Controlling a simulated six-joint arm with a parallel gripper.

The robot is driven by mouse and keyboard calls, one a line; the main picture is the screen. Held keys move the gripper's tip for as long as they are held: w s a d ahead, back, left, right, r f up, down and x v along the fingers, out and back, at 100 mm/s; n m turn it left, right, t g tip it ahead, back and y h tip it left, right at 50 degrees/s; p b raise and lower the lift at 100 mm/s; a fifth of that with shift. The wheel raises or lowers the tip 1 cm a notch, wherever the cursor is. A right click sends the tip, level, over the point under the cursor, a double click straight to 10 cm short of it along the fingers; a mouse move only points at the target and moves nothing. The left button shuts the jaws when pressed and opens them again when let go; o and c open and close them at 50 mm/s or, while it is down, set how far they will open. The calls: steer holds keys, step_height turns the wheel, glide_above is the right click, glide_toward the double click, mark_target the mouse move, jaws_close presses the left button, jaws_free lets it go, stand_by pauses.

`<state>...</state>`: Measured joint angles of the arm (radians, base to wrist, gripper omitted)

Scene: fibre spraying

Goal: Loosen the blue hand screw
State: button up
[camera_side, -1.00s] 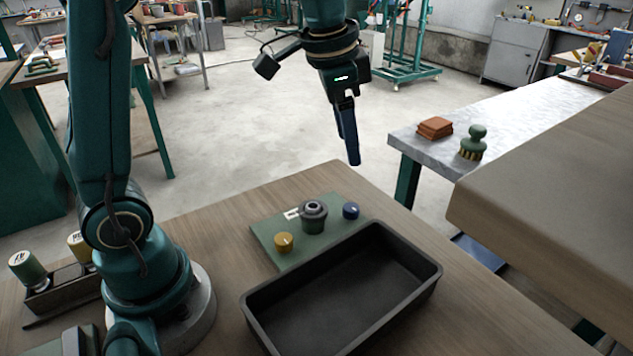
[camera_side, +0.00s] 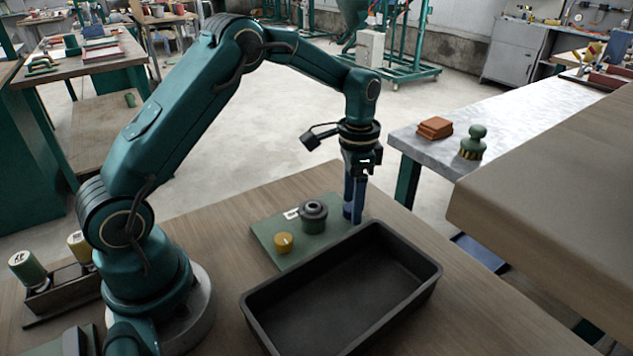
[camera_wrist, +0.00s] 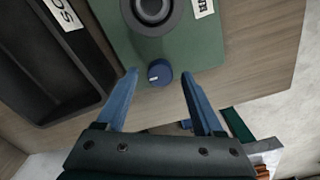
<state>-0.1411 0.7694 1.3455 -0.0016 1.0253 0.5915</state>
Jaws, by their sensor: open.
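The blue hand screw (camera_wrist: 159,72) is a small round knob with a white mark, near the edge of the green plate (camera_wrist: 205,45). My gripper (camera_wrist: 160,82) is open, with one blue finger on each side of the screw in the wrist view, apart from it there. In the side view my gripper (camera_side: 353,217) points straight down at the screw's place and hides the screw. I cannot tell how far the fingertips are above the plate. The plate also shows in the side view (camera_side: 268,232).
A dark round fitting (camera_side: 313,213) and a yellow knob (camera_side: 284,243) stand on the plate beside my gripper. A black open tray (camera_side: 258,322) lies in front of the plate. White labels (camera_wrist: 203,8) sit on the plate and tray. The wooden table (camera_side: 215,228) is clear left of the plate.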

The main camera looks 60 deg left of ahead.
steer(key=shift+f, duration=0.2)
jaws_close()
